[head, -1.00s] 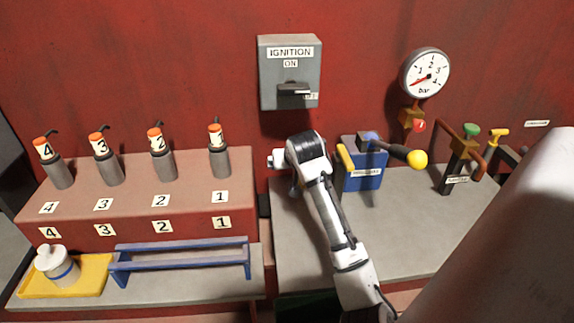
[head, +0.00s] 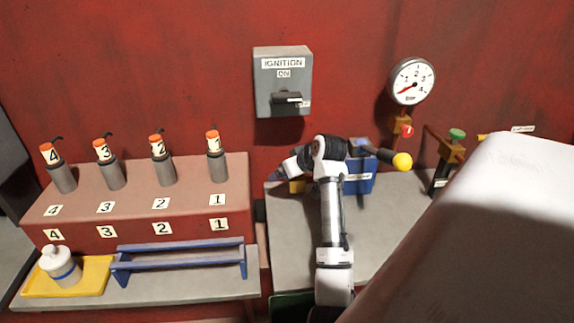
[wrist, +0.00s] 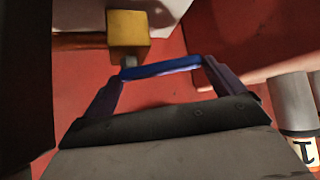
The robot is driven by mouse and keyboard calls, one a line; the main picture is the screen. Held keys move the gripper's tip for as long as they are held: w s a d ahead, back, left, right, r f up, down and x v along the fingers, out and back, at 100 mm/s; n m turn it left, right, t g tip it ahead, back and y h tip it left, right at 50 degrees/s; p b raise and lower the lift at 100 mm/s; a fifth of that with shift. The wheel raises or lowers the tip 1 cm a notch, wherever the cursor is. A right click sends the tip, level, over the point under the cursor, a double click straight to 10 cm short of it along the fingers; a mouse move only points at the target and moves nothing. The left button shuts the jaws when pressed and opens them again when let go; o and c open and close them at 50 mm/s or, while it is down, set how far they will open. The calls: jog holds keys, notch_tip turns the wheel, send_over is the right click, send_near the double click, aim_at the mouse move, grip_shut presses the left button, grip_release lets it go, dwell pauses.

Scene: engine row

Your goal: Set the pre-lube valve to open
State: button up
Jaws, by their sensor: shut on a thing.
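The pre-lube valve has a blue bar handle (wrist: 162,67) and a yellow block-shaped body (wrist: 128,34), both in the wrist view. A copper-coloured pipe (wrist: 78,41) runs left from the body. My gripper (wrist: 163,74) is shut on the blue handle, with one dark finger at each end. In the head view my gripper (head: 282,174) reaches down left of the blue box, and the handle cannot be made out there. A small yellow part (head: 297,187) shows just below it, probably the valve body. No valve position label is readable.
The blue box (head: 360,183) with a yellow-knobbed lever (head: 402,161) stands close right of my wrist. The red step with the numbered cylinders (head: 216,165) is on the left. The ignition box (head: 284,82) and gauge (head: 412,80) hang above. Grey bench top (head: 295,235) is clear in front.

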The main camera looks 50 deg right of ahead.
jog(key=shift+s, duration=0.1)
dwell(0.3)
jog(key=o, duration=1)
jog(key=shift+o, duration=0.2)
